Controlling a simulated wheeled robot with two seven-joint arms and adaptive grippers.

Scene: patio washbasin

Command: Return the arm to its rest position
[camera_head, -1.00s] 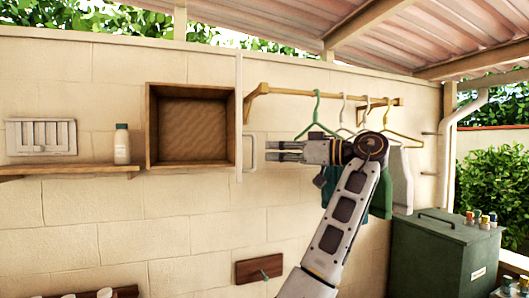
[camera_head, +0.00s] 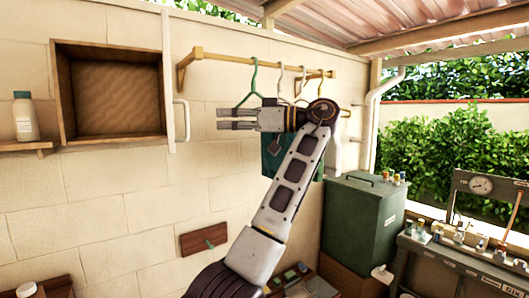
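My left gripper (camera_head: 222,119) is in front of the wall with its fingers pointing left. Its two fingers are a little apart and nothing shows between them. My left arm rises from the bottom of the view, and its wrist is in front of the hanging clothes. The fingertips are to the right of the vertical handle (camera_head: 182,120) of the open wooden wall cabinet (camera_head: 57,100) and apart from it in the picture. My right gripper is not in view.
A wooden rail (camera_head: 225,58) holds a green hanger (camera_head: 252,85) and others behind my wrist. A bottle (camera_head: 26,118) stands on a shelf at left. A green bin (camera_head: 352,222) and a cluttered bench (camera_head: 455,262) are at right. A wooden plaque (camera_head: 203,239) is on the wall below.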

